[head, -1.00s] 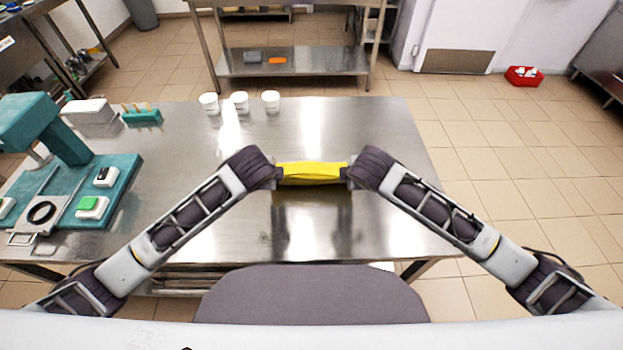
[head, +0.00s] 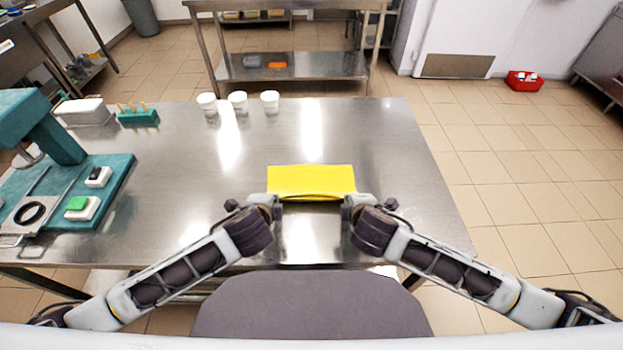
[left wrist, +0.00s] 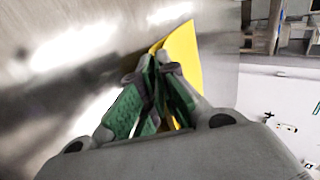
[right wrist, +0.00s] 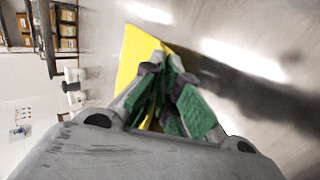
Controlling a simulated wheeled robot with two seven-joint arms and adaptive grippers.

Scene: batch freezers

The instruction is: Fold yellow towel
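The yellow towel (head: 310,180) lies as a flat rectangle on the steel table, with its near edge lifted and slightly bowed between my grippers. My left gripper (head: 275,201) is at its near left corner and my right gripper (head: 349,203) at its near right corner. In the left wrist view the green-padded fingers (left wrist: 160,65) close together on the towel's edge (left wrist: 184,52). In the right wrist view the fingers (right wrist: 163,68) also pinch the towel (right wrist: 133,55). The fingertips are partly hidden by the cloth.
Several things stand around the steel table (head: 200,150): white cups (head: 238,103) at the back, a green holder (head: 138,117), a white box (head: 84,111), and a teal machine (head: 75,190) on the left. The table is clear right of the towel and behind it.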

